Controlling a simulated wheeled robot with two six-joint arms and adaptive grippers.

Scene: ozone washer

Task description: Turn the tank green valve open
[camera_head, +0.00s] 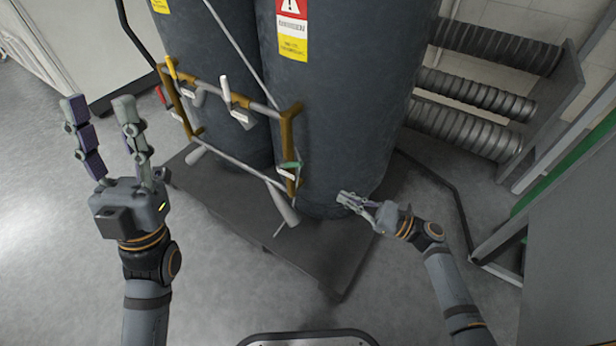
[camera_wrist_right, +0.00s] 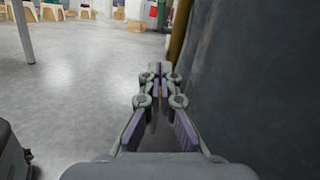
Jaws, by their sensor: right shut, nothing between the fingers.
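The green valve handle (camera_head: 289,165) is on the lower right of the brass pipe frame (camera_head: 287,130), in front of the right tank (camera_head: 340,110). My right gripper (camera_head: 343,197) is shut and empty, to the right of and below the green valve, apart from it. In the right wrist view its fingertips (camera_wrist_right: 160,70) meet, with the dark tank wall (camera_wrist_right: 260,80) close on the right. My left gripper (camera_head: 100,102) is raised at the left, open and empty, away from the pipes. The green valve is not clearly visible in the right wrist view.
Yellow (camera_head: 172,68), red (camera_head: 160,95) and white (camera_head: 225,90) handles sit on the same pipe frame. The tanks stand on a dark platform (camera_head: 330,262). Ribbed ducts (camera_head: 465,130) are at the right. The floor at the left is clear.

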